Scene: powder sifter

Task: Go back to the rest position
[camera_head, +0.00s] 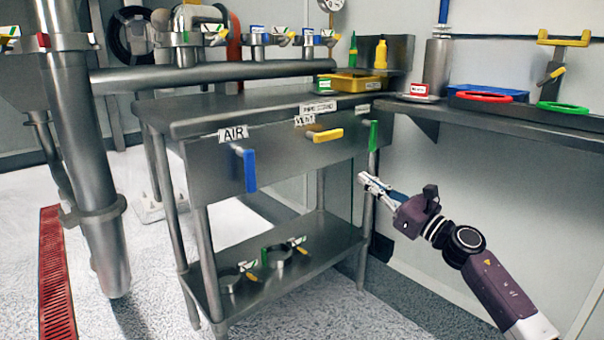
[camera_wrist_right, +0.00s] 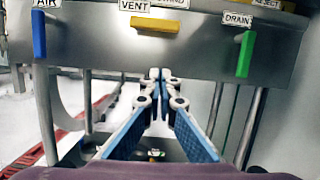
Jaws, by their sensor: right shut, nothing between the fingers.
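My right gripper (camera_head: 368,181) is at the right of the head view, in front of the steel table's right end and below the green handle. In the right wrist view the right gripper (camera_wrist_right: 160,76) points at the table front, its blue-padded fingers together at the tips with nothing between them. It looks apart from the table. My left gripper does not show in either view.
The steel table (camera_head: 222,165) has a blue AIR handle (camera_head: 249,170), a yellow VENT handle (camera_head: 328,135) and a green DRAIN handle (camera_head: 373,136), also green in the wrist view (camera_wrist_right: 245,54). Clamps sit on its lower shelf (camera_head: 325,246). A wall shelf (camera_head: 450,108) holds colored rings. Open floor lies left.

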